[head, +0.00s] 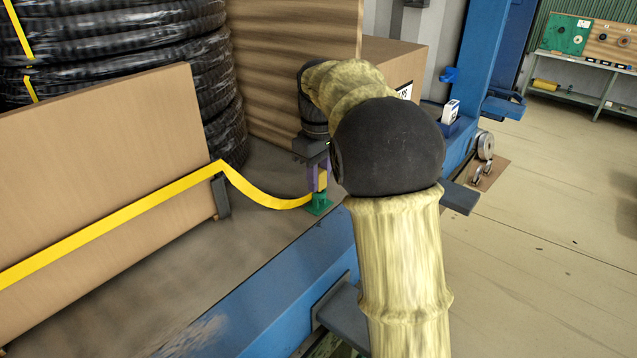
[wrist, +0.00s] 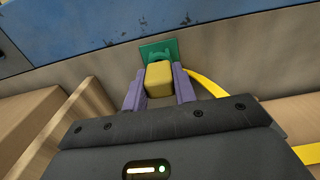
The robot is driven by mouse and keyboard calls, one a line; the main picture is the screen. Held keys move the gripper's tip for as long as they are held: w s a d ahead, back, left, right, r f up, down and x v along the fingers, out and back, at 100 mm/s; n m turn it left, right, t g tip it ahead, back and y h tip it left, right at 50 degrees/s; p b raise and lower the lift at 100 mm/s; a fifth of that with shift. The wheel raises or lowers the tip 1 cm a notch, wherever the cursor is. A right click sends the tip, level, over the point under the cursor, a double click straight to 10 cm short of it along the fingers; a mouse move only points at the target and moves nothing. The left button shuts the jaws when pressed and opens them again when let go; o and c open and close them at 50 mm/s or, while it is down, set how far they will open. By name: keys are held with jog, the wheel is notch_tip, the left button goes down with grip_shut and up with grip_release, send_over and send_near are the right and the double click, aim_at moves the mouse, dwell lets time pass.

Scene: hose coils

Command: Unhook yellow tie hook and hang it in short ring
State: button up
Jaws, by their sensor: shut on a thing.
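My gripper (head: 318,180) has its purple fingers shut on a yellow block, the tie hook (wrist: 158,80), which fills the gap between them in the wrist view. A yellow strap (head: 262,196) runs from the left, over the edge of a wooden board, to the hook's lower end. A green fitting (head: 319,206) sits on the grey deck directly below the fingers; it also shows just beyond the hook in the wrist view (wrist: 157,50). The hook's tip is hidden, so I cannot tell whether it is engaged in the green fitting. I cannot make out a short ring.
The wooden board (head: 105,170) stands left of the gripper, with black hose coils (head: 130,60) behind it. Cardboard boxes (head: 395,58) stand close behind my wrist. A blue beam (head: 270,285) edges the deck. The floor (head: 545,190) at right is mostly clear.

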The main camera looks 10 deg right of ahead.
jog(key=shift+r+p, duration=0.45)
grip_shut()
jog(key=shift+r+p, duration=1.75)
jog(key=shift+p, duration=0.1)
notch_tip(320, 180, up, 6)
jog(key=p, duration=0.6)
jog(key=shift+r, duration=0.15)
